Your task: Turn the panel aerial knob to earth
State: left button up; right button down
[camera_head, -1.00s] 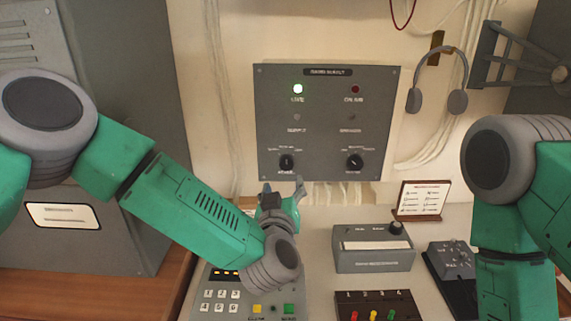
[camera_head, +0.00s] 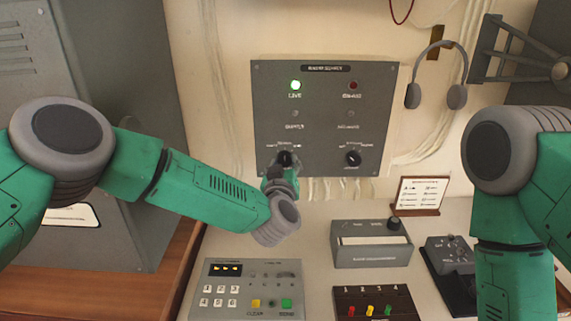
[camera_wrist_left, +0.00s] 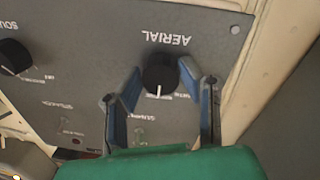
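The grey wall panel (camera_head: 325,110) carries a black aerial knob (camera_head: 285,158) at its lower left. In the left wrist view the panel appears upside down, and the aerial knob (camera_wrist_left: 160,74) sits below the word AERIAL. The knob's white pointer line points toward the printed positions, roughly the middle one; the small position labels are too blurred to read. My left gripper (camera_head: 284,170) is at the knob. In the wrist view its blue-grey fingers (camera_wrist_left: 160,82) are apart, one on each side of the knob; firm contact is not visible. My right gripper is out of view.
A keypad box (camera_head: 245,290), a grey box (camera_head: 371,256) and a card stand (camera_head: 418,196) are on the desk below. Headphones (camera_head: 457,97) hang at right.

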pick_arm(q)
jog(key=shift+d, duration=0.2)
jog(key=shift+c, duration=1.1)
jog(key=shift+a, duration=0.15)
jog(key=shift+a, duration=0.1)
